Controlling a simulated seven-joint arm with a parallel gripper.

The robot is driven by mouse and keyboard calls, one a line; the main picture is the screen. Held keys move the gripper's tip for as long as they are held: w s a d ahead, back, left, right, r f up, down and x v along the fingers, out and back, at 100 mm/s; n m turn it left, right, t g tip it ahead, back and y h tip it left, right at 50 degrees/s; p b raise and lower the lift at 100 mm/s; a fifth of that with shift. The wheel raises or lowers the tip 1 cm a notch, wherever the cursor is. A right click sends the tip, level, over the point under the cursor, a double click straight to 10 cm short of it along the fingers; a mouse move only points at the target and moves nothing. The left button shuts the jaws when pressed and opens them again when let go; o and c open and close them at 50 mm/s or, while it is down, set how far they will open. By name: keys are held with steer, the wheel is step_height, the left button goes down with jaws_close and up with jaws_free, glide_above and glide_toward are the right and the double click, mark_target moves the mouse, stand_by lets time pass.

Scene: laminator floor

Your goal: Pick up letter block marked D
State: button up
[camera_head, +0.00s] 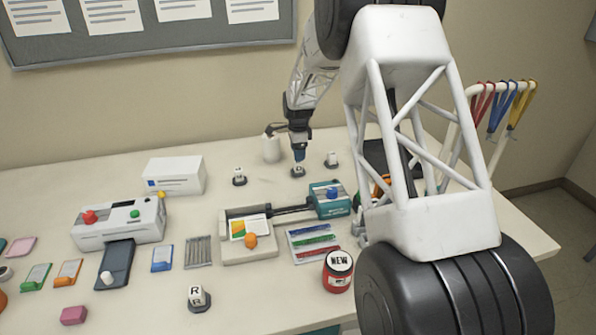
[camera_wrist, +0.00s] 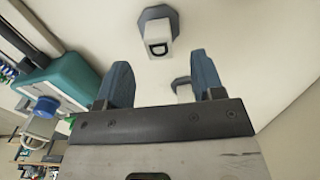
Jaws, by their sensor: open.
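The block marked D (camera_wrist: 157,47) is a white block with a black letter on a dark many-sided base, at the top middle of the wrist view. My gripper (camera_wrist: 160,62) is open, with one blue-grey finger on each side below the block in the picture. Nothing is held between the fingers. In the head view my gripper (camera_head: 299,157) points down just above a small white block on a dark base (camera_head: 298,171). Its letter is too small to read there, and I cannot tell whether fingers and block touch.
A second pale block (camera_wrist: 184,90) is partly hidden by the right finger. Other letter blocks stand left (camera_head: 239,177) and right (camera_head: 332,160) of my gripper, and one marked R (camera_head: 198,298) in front. A teal machine (camera_head: 329,201) and a white cylinder (camera_head: 271,148) are close by.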

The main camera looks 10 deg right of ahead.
mark_target(298, 163)
steer(key=shift+f, duration=2.6)
jaws_close()
steer(key=shift+r, duration=0.1)
steer(key=shift+r, duration=4.95)
